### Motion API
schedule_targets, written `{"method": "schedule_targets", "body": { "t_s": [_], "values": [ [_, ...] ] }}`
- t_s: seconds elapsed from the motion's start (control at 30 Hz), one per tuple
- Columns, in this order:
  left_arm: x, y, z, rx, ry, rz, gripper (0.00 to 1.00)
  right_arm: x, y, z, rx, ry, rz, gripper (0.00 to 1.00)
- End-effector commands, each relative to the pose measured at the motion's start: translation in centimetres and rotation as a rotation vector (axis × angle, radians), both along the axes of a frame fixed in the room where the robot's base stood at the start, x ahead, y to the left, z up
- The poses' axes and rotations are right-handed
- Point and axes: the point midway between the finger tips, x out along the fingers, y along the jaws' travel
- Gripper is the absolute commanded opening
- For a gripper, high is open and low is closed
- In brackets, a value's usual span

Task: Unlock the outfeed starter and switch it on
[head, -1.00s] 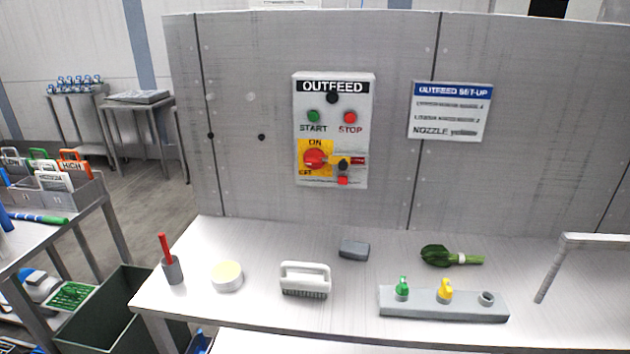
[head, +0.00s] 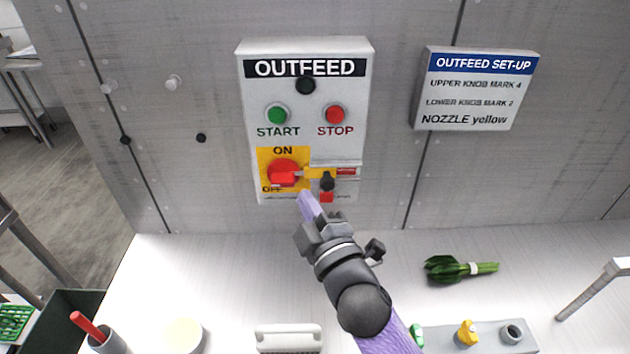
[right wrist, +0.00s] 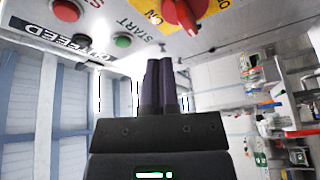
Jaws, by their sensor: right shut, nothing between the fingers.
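The outfeed starter (head: 250,110) is a light grey box on the wall panel with a green START button (head: 277,114) and a red STOP button (head: 335,114). Its red rotary switch (head: 283,172) sits on a yellow ON/OFF plate; its exact setting is hard to read. A yellow bar reaches right from the switch to a small black part (head: 327,182) with a red piece (head: 327,197) below. My right gripper (head: 306,197) is shut and empty, just below the switch in the head view. The right wrist view shows its fingers (right wrist: 158,75) together, with the switch (right wrist: 187,14) beyond them.
A set-up sign (head: 475,90) hangs right of the starter. On the bench below are a green leafy bunch (head: 458,268), a nozzle rack (head: 490,340), a white brush (head: 288,338) and a cup with a red handle (head: 105,341). Small knobs (head: 172,82) stick out from the panel at left.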

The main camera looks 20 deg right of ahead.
Motion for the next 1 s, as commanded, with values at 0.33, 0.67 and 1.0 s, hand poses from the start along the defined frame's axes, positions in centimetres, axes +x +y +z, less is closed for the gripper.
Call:
{"method": "schedule_targets", "body": {
  "t_s": [0.33,0.67,1.0],
  "values": [
    [0.7,0.5,0.0,0.007,-0.014,-0.005,0.59,4.7,-1.1,-0.3,-0.002,0.004,0.000,0.00],
    [0.9,0.2,-0.1,0.002,-0.019,-0.003,0.59,4.3,-2.9,-1.2,0.001,0.003,0.002,0.00],
    [0.7,-0.3,0.4,-0.006,-0.015,0.002,0.59,3.9,-4.5,-1.1,-0.001,0.005,-0.002,0.00]
  ]
}}
